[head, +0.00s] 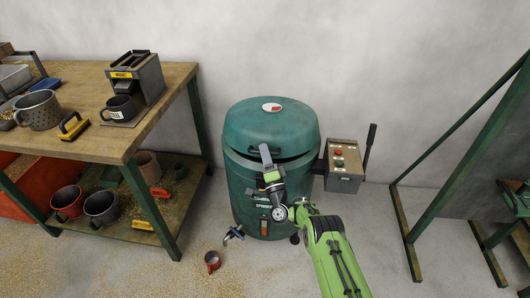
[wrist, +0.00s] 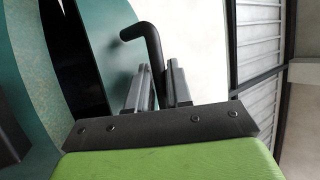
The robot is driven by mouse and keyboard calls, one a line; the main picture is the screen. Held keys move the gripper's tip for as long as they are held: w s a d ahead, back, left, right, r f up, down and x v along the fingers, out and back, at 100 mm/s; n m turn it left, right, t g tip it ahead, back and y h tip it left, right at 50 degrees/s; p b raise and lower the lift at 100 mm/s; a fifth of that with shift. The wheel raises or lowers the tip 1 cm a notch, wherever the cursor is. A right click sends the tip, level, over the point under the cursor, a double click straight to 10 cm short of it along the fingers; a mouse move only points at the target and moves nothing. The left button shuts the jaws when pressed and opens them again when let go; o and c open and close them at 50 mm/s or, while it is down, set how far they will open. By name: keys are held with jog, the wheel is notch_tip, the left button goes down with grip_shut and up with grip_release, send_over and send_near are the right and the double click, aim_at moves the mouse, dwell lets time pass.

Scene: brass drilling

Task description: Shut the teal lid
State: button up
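The teal lid (head: 262,122) is a domed cover on top of the teal drum (head: 245,195) in the head view. A dark gap shows between lid and drum, widest at the front right, so the lid is tilted slightly up. A dark bar handle runs along the lid's front. In the wrist view the black bent handle (wrist: 152,42) stands between the two grey fingers of my gripper (wrist: 160,82), which sit close on either side of it. My gripper (head: 266,157) is at the lid's front rim in the head view. Its exact contact is partly hidden.
A control box (head: 344,165) with a lever stands close to the drum's right. A wooden workbench (head: 165,112) with mugs is at the left. A green frame (head: 455,160) stands at the right.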

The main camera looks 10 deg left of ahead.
jog(key=o, duration=0.3)
jog(key=shift+w+f, duration=0.15)
jog(key=shift+o, duration=0.2)
jog(key=p+v, duration=0.9)
jog(key=v, duration=0.6)
jog(key=shift+s+d+p, duration=0.2)
jog(key=shift+s+p, duration=0.15)
jog(key=shift+f, duration=0.1)
